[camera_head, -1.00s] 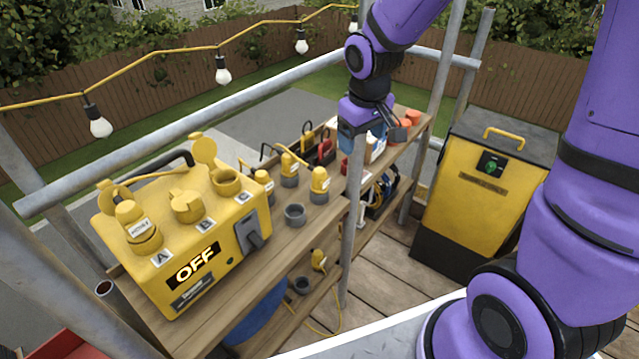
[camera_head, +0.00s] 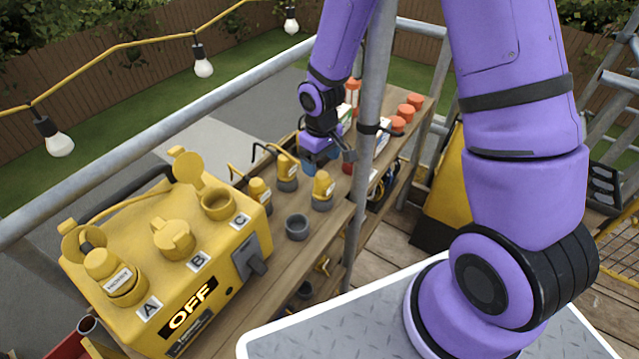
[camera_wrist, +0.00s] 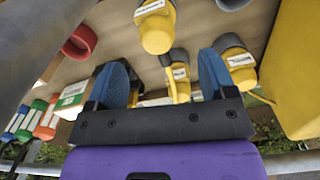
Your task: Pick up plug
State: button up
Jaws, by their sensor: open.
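Several yellow plugs with grey ends stand on the wooden shelf: a left plug (camera_head: 259,191), a back plug (camera_head: 286,172) and a right plug (camera_head: 323,190). My gripper (camera_head: 316,165) is above the shelf, close to the back and right plugs. In the wrist view, my gripper (camera_wrist: 163,78) is open, its blue fingers apart. One plug (camera_wrist: 179,80) shows between the fingers, a second plug (camera_wrist: 157,30) shows above them and a third plug (camera_wrist: 237,62) is beside the right finger. I see no plug gripped.
A yellow power box (camera_head: 225,268) reading OFF, with sockets A, B and C, stands at the left; a yellow plug (camera_head: 109,272) is in A. A grey cup (camera_head: 297,227) is near the plugs. A scaffold pole (camera_head: 369,120) rises just right of my gripper. Orange-topped items (camera_head: 407,111) stand behind.

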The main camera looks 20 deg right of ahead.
aim_at(322, 184)
jog(key=shift+d+f, duration=0.2)
jog(key=shift+f, duration=4.3)
jog(key=shift+c, duration=0.2)
jog(key=c, duration=1.1)
